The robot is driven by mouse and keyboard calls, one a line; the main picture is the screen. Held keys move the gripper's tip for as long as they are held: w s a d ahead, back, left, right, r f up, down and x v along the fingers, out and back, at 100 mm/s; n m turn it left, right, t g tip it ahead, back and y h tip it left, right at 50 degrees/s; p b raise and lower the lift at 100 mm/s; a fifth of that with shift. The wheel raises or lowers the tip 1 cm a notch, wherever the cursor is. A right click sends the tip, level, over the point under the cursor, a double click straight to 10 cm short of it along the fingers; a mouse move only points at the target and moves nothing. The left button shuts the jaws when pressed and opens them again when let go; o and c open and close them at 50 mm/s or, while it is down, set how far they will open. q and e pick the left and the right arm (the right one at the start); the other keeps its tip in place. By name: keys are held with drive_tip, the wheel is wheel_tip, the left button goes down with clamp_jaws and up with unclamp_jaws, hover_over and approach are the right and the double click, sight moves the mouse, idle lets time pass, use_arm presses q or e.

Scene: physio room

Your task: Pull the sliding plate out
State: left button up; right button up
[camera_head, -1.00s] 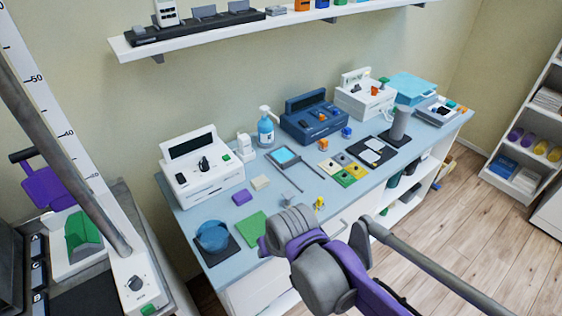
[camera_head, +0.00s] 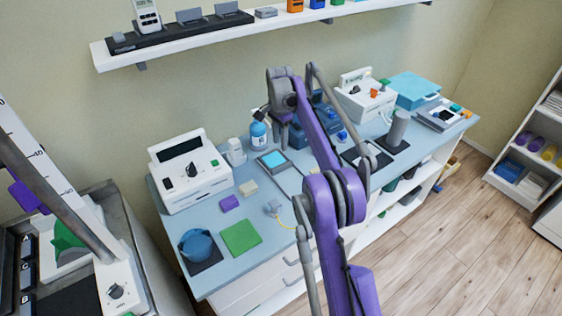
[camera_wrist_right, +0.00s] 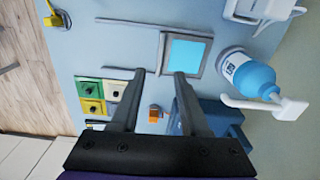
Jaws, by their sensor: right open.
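My right gripper (camera_head: 283,140) is over the back middle of the blue desk, pointing down. In the right wrist view its two dark fingers (camera_wrist_right: 158,74) are apart, with nothing between them. A flat cyan-topped panel in a grey frame (camera_wrist_right: 186,52) lies on the desk beyond the right fingertip; it also shows in the head view (camera_head: 273,160). I cannot tell for sure which part is the sliding plate. Thin grey rails (camera_wrist_right: 127,22) lie beside the panel. My left gripper is not in view.
A blue device (camera_head: 325,125) is partly hidden by my arm. Coloured square tiles (camera_wrist_right: 92,88) lie left of the fingers in the wrist view. A green mat (camera_head: 241,237) lies at the front left.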

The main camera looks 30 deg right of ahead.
sight(281, 165)
drive_tip(key=f, duration=0.7)
drive_tip(key=f+b, duration=0.1)
drive_tip(key=f, duration=0.3)
drive_tip(key=shift+w+d+f, duration=0.15)
drive_tip(key=shift+d, duration=0.15)
clamp_jaws()
idle(1.0)
